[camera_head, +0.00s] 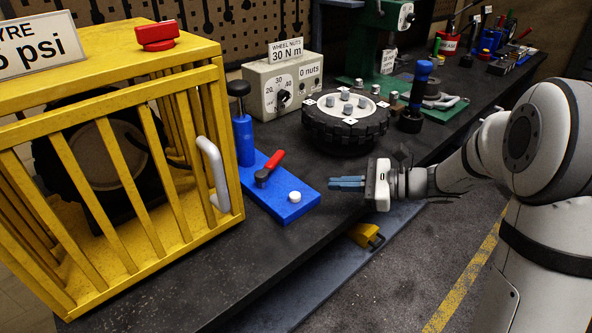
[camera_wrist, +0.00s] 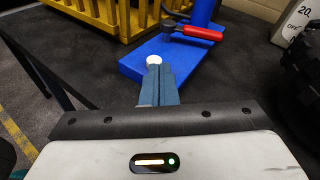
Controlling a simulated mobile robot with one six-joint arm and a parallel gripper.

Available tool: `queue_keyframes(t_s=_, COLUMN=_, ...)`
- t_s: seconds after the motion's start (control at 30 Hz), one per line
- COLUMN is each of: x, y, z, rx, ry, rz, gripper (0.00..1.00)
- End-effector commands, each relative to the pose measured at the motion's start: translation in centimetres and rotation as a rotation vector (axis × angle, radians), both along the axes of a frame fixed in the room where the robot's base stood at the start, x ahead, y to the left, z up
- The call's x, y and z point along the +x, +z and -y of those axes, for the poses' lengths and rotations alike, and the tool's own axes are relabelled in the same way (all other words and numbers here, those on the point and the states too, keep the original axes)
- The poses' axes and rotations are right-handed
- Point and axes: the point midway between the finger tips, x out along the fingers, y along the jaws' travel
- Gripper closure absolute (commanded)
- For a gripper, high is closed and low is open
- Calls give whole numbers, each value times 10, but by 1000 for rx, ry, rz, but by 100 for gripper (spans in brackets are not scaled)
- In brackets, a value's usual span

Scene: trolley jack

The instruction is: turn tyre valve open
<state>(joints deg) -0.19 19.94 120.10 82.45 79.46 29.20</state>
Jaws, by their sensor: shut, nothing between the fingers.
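A red valve-like knob (camera_head: 157,36) sits on top of the yellow cage (camera_head: 190,52), beside a partly cut-off sign (camera_head: 35,45) ending in "YRE" and "psi". A dark tyre (camera_head: 95,150) stands inside behind the bars. A red-handled lever (camera_head: 270,166) is on a blue base (camera_head: 290,208) beside the cage; it also shows in the wrist view (camera_wrist: 198,33). My gripper (camera_head: 335,183) is shut and empty, to the right of the blue base and apart from it. In the wrist view, its fingertips (camera_wrist: 157,68) appear just below the white button (camera_wrist: 154,60). The red knob is outside the wrist view.
The cage has a grey handle (camera_head: 213,172) on its right side. A wheel (camera_head: 345,125) with nuts and a grey dial box (camera_head: 285,85) stand behind my gripper. A green stand (camera_head: 385,45) and several tools fill the far bench. Bare bench (camera_head: 250,255) lies in front of the blue base.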

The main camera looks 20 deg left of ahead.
Motion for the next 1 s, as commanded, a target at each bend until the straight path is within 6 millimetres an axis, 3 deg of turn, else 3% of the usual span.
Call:
queue_keyframes(t_s=0.03, x=16, y=-18, z=-2, rx=58, ry=-40, rz=-53, gripper=100)
queue_keyframes(t_s=0.2, x=53, y=-32, z=-4, rx=204, ry=-141, rz=-157, gripper=100)
queue_keyframes(t_s=0.47, x=65, y=-33, z=-18, rx=244, ry=-166, rz=-183, gripper=100)
queue_keyframes(t_s=1.0, x=81, y=-33, z=-122, rx=242, ry=-165, rz=-181, gripper=100)
